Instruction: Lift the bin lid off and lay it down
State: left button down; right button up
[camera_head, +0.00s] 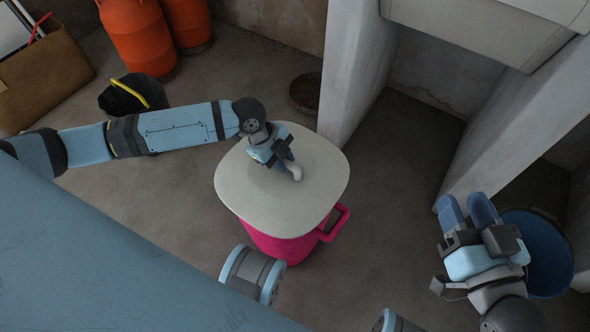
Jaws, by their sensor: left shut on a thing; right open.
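A pink bin (283,245) with a side handle stands on the floor in the middle of the view. Its pale grey-white lid (265,205) covers the top of it; from this angle I cannot tell whether the lid rests on the rim or is slightly raised. My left gripper (294,171) is over the lid, shut on its small pale knob (296,174). My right gripper (467,212) is open and empty at the right, apart from the bin.
A blue bucket (548,262) stands behind my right gripper. Orange containers (135,35), a black bucket (118,98) and a cardboard box (45,80) stand at the upper left. A brown bowl (304,92) lies by the concrete wall (352,70). Floor right of the bin is clear.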

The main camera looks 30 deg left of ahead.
pick_arm(q)
jog(key=shift+r, duration=0.15)
notch_tip(320, 180, up, 5)
jog(key=p, duration=0.5)
jog(key=shift+p, duration=0.4)
jog(key=shift+w, duration=0.1)
